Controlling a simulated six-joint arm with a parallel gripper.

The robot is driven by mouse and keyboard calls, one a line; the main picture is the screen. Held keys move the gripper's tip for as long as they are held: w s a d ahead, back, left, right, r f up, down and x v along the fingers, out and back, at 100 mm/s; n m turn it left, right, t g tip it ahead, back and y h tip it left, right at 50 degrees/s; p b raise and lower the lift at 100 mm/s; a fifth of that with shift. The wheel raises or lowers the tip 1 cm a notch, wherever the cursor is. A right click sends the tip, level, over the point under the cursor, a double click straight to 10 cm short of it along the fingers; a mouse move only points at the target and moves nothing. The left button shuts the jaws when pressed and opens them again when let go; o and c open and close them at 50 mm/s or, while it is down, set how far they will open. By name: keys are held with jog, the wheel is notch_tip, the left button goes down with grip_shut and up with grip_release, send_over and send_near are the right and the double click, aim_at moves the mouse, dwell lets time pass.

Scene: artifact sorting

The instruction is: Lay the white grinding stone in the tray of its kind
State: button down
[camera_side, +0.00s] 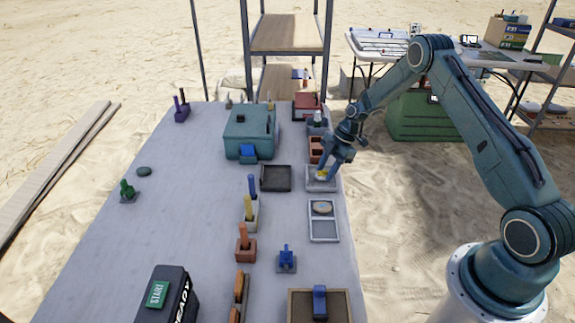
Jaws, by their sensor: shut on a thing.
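My gripper (325,170) points down over a pale grey-white tray (312,188) near the right edge of the table. It is shut on a small pale thing with a yellow part (321,175), which I take to be the white grinding stone. The fingers partly cover it, and it is too small to tell whether it touches the tray floor.
A brown-red tray (315,143) lies just behind, and a grey-framed tray with a round tan disc (323,208) lies in front. A black tray (276,189) is to the left. Several handled blocks stand nearby, including a yellow-handled pale one (249,213).

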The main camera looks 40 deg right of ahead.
jog(key=shift+f, duration=0.2)
jog(key=c, duration=0.9)
grip_release()
jog(key=v, duration=1.2)
jog(key=shift+r, duration=0.1)
